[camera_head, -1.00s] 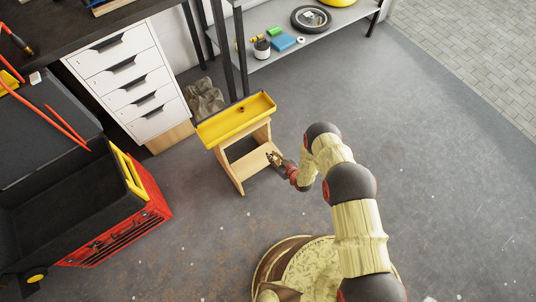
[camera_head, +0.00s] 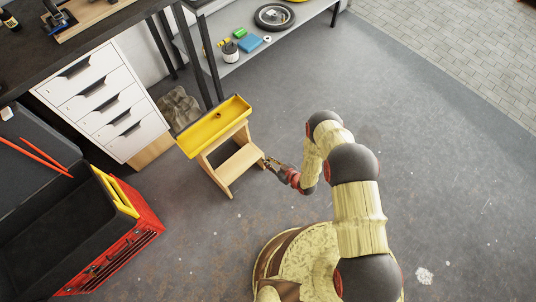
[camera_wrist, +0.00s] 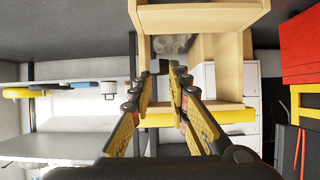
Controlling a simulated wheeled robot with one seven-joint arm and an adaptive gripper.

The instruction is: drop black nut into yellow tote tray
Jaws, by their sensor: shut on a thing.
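The yellow tote tray (camera_head: 190,141) sits on top of a small wooden step stool in the head view. A small dark round piece (camera_head: 218,116) lies inside it. My gripper (camera_head: 267,162) is low beside the stool's right side, below and to the right of the tray. A yellow strip of the tray (camera_wrist: 225,116) shows beyond the fingers there.
The wooden stool (camera_head: 238,164) stands close to my gripper. A white drawer unit (camera_head: 105,95) is behind it to the left, and a red tool chest (camera_head: 145,205) is at lower left. A grey shelf (camera_head: 290,38) is at the back. The floor on the right is clear.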

